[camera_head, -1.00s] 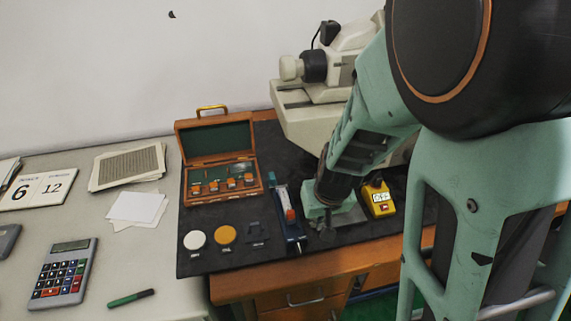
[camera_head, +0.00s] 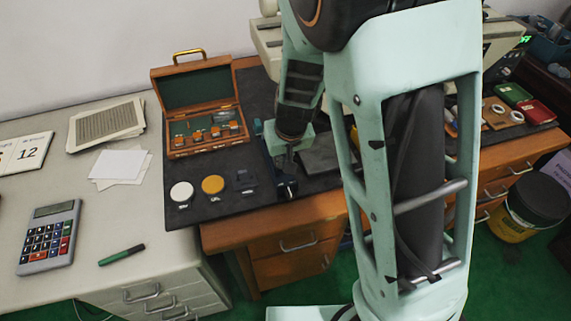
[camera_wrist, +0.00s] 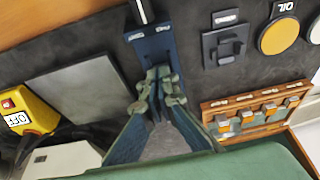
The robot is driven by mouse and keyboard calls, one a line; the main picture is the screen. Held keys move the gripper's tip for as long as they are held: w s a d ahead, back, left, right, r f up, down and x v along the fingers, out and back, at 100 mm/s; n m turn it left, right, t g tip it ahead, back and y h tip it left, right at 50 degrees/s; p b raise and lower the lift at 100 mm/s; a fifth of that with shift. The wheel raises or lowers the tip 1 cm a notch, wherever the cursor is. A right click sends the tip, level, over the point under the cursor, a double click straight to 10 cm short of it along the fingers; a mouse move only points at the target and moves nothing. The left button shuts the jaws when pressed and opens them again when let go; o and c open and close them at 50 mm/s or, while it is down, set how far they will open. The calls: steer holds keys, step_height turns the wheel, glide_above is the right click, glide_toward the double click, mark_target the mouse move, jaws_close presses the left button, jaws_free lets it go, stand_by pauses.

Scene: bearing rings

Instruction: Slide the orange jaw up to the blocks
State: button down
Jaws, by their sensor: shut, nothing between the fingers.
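A dark blue holder (camera_head: 288,190) lies on the black mat, mostly covered by my arm in the head view. In the wrist view its blue end (camera_wrist: 152,45) and a thin metal rod (camera_wrist: 144,11) show just beyond my fingertips. My gripper (camera_wrist: 160,82) is shut and empty, over or against the holder; contact cannot be told. The orange jaw is hidden in both current views, and so are any blocks in the holder. Small metal and orange blocks sit in the open wooden case (camera_head: 179,151), left of my gripper in the head view; the case (camera_wrist: 211,108) also shows in the wrist view.
A white disc (camera_head: 181,192), an orange-yellow disc (camera_head: 213,185) and a small dark stand (camera_head: 246,182) lie on the mat left of the holder. A grey plate (camera_wrist: 80,87) and a yellow device (camera_wrist: 28,110) lie on the other side. The microscope stands behind.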

steer(key=shift+w+a+f, duration=0.15)
steer(key=shift+w+f, duration=0.05)
steer(key=shift+w, duration=0.2)
steer(key=shift+w+r, duration=0.1)
steer(key=shift+w, duration=0.2)
steer(key=shift+w+a, duration=0.1)
steer(key=shift+w, duration=0.05)
stand_by(0.3)
steer(key=shift+s+d, duration=0.15)
steer(key=shift+s, duration=0.4)
steer(key=shift+s+d, duration=0.15)
steer(key=shift+s, duration=0.35)
steer(key=p+v, duration=0.3)
steer(key=v, duration=0.1)
steer(key=shift+w, duration=0.1)
